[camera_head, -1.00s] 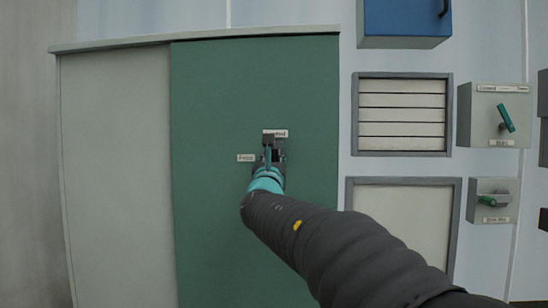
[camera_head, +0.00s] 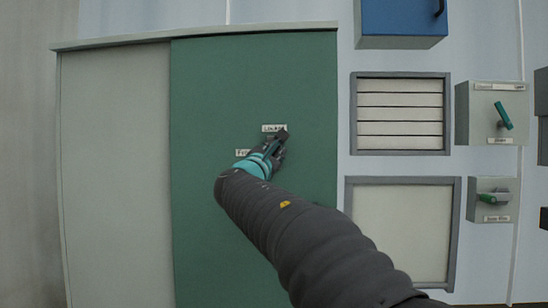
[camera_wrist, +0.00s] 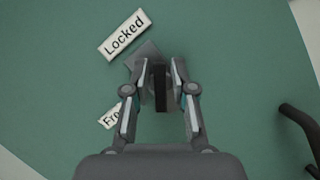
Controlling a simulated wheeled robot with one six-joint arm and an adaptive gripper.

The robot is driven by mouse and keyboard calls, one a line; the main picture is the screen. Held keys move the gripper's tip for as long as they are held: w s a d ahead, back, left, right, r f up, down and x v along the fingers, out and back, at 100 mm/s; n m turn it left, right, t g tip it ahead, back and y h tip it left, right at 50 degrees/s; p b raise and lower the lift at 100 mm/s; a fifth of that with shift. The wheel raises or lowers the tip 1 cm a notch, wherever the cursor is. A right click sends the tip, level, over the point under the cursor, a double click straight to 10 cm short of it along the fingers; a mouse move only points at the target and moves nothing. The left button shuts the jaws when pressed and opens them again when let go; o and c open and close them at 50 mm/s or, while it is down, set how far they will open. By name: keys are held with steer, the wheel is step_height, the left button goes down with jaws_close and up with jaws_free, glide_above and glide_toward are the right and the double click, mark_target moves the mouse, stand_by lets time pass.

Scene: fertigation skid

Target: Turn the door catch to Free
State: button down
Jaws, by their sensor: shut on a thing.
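The green door (camera_head: 215,100) carries a small dark door catch (camera_wrist: 160,92), seen between my fingers in the wrist view. My gripper (camera_head: 276,146) is at the door and shut on the catch; the wrist view shows both fingers (camera_wrist: 158,72) along its sides. The bar of the catch lies slanted relative to the lettering. The "Locked" label (camera_head: 274,128) is above the catch. The "Free" label (camera_head: 242,153) is to its lower left, partly hidden by my gripper. In the head view my gripper hides most of the catch, so its pointing end cannot be told.
A pale panel (camera_head: 115,170) is left of the green door. To the right are a louvred vent (camera_head: 400,113), a framed panel (camera_head: 400,225), a blue box (camera_head: 402,18) and two grey boxes with green handles (camera_head: 490,112) (camera_head: 490,199).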

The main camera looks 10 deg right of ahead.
steer(key=m+g, duration=0.1)
steer(key=m, duration=0.2)
steer(key=m+g+h, duration=0.1)
steer(key=m+g, duration=0.1)
steer(key=m, duration=0.1)
steer(key=shift+d+f+m, duration=0.15)
steer(key=shift+m, duration=0.25)
steer(key=m+g, duration=0.1)
steer(key=m, duration=0.3)
steer(key=shift+f+m+g+y, duration=0.15)
steer(key=shift+m+g+y, duration=0.15)
steer(key=shift+m+g, duration=0.1)
steer(key=c, duration=1.2)
jaws_free()
steer(key=shift+s, duration=0.1)
steer(key=v, duration=1.2)
steer(key=shift+d, duration=0.1)
